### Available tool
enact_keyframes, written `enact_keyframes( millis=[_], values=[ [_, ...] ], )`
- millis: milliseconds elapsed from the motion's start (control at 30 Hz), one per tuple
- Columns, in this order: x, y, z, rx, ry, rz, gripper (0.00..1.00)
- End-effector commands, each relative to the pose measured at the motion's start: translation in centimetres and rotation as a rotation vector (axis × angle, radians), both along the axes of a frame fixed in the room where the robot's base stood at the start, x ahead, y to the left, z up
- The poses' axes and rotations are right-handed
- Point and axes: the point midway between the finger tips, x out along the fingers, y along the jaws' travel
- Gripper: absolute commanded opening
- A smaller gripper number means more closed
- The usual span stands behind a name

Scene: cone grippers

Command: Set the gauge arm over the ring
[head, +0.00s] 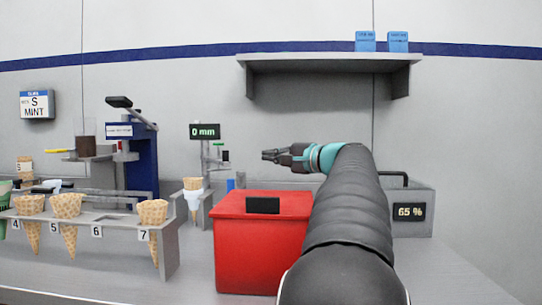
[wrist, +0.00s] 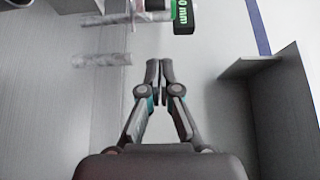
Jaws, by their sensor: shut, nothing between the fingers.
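The gauge stands behind the cone rack, with a dark display reading "0 mm" (head: 204,131) on its post. A small gauge arm (head: 213,160) with dark and green parts sticks out below the display. Left of the post, a waffle cone with a white wrap (head: 193,190) stands upright, seemingly in the ring; the ring itself is hard to make out. My gripper (head: 268,156) is shut and empty, to the right of the gauge and apart from it, pointing left. In the wrist view my fingertips (wrist: 160,65) are together, with the gauge display (wrist: 184,16) beyond them.
A red box (head: 250,255) stands below my gripper. A grey bin reading "65 %" (head: 425,195) is behind my arm. A cone rack (head: 110,225) with several numbered places is at left; place 6 is empty. A blue press (head: 140,150) stands behind it. A wall shelf (head: 325,62) is above.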

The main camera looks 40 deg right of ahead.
Motion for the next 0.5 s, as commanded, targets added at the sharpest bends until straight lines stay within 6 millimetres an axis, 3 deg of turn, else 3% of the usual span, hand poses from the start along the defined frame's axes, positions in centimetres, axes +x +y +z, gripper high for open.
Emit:
enact_keyframes(
  millis=[300,500],
  values=[
    [6.0,0.7,0.1,0.001,0.0,0.001,0.0],
    [7.8,2.6,0.1,0.0,0.0,-0.002,0.0]
  ],
)
